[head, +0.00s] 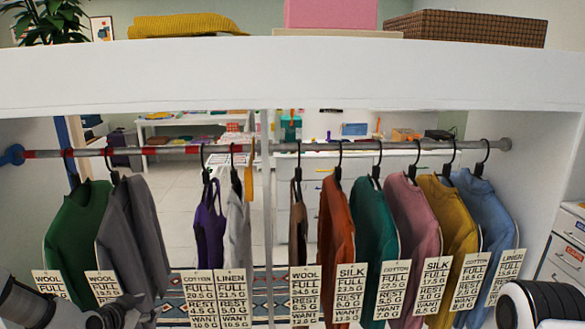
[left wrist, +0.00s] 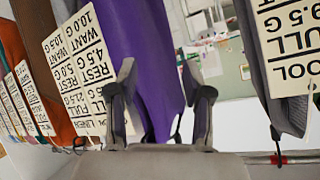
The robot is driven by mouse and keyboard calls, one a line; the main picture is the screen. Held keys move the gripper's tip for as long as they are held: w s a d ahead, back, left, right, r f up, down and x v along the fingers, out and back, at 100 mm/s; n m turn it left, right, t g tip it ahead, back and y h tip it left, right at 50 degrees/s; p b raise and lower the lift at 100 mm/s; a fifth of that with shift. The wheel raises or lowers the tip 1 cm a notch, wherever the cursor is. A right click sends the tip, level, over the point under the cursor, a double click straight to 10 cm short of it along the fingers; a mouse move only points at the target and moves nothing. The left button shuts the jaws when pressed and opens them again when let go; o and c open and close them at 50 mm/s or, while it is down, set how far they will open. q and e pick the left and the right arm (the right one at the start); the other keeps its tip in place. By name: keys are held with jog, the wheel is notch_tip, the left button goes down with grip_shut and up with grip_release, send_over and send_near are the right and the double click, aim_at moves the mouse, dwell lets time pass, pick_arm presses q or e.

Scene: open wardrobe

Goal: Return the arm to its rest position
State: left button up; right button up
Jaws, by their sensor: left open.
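My left gripper (head: 118,312) shows only in part at the bottom left of the head view, low in front of the grey garment (head: 125,225). In the left wrist view my left gripper (left wrist: 162,80) is open, with its two fingers apart. The purple garment (left wrist: 150,40) lies behind the gap between the fingers, and I cannot tell how far off it is. The purple garment also hangs on the rail in the head view (head: 209,222). My right arm (head: 522,305) shows as a white and black link at the bottom right; its gripper is out of view.
A rail (head: 235,148) carries several tagged garments on hangers, from green (head: 72,230) at left to light blue (head: 482,215) at right. A white shelf (head: 290,72) spans above. Drawers (head: 566,255) stand at right. A gap lies between the grey and purple garments.

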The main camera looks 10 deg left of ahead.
pick_arm(q)
jog(key=s+d+f+m+g+h+b, duration=0.15)
jog(key=s+d+f+g, duration=0.25)
jog(key=s+d+f, duration=0.55)
jog(key=s+d+f+g+b, duration=0.25)
jog(key=s+d+f, duration=0.4)
jog(key=f, duration=0.65)
jog(key=s+d+f+n+g, duration=0.1)
jog(key=s+d+n+g, duration=0.1)
jog(key=s, duration=0.7)
jog(key=s+d+f+n+g+y, duration=0.1)
jog(key=s+d+f+n+g, duration=0.1)
jog(key=s, duration=0.7)
jog(key=shift+d+n+g+b, duration=0.3)
jog(key=shift+d+n+g, duration=0.25)
jog(key=shift+n, duration=0.6)
pick_arm(e)
notch_tip(320, 180, down, 6)
jog(key=shift+w+r, duration=0.1)
jog(key=shift+r, duration=0.1)
